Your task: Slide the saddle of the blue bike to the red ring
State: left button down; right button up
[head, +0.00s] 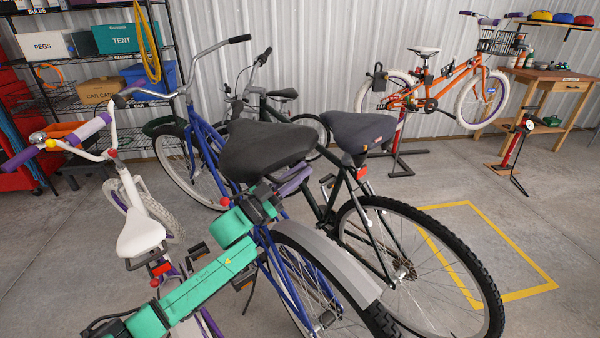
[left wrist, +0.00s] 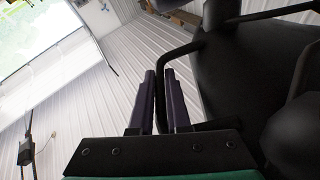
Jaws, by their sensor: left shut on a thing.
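The blue bike (head: 205,160) stands in the middle with a wide dark saddle (head: 262,150). My left gripper (head: 294,180) is under the saddle's rear right side, its purple fingers closed together. In the left wrist view the fingers (left wrist: 160,100) close around a thin black bar beneath the saddle (left wrist: 235,85). The seat post is mostly hidden by the saddle and my arm. A small red spot (head: 225,201) shows below the saddle, left of my gripper; I cannot tell whether it is the red ring. My right gripper is not in view.
A white bike (head: 141,235) stands close on the left, a dark green bike (head: 345,200) close on the right. An orange bike (head: 440,90) is on a stand at the back. Shelves (head: 110,70) and a workbench (head: 550,85) line the wall. A yellow floor outline (head: 500,235) is at right.

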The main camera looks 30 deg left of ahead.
pick_arm(q)
jog(key=c, duration=0.9)
grip_release()
jog(key=shift+s+a+f, duration=0.2)
jog(key=shift+s+f, duration=0.05)
jog(key=shift+s, duration=0.15)
jog(key=v, duration=1.3)
jog(key=shift+s+a+b, duration=0.1)
jog(key=shift+s+b, duration=0.15)
jog(key=shift+b, duration=0.1)
jog(key=shift+f, duration=0.1)
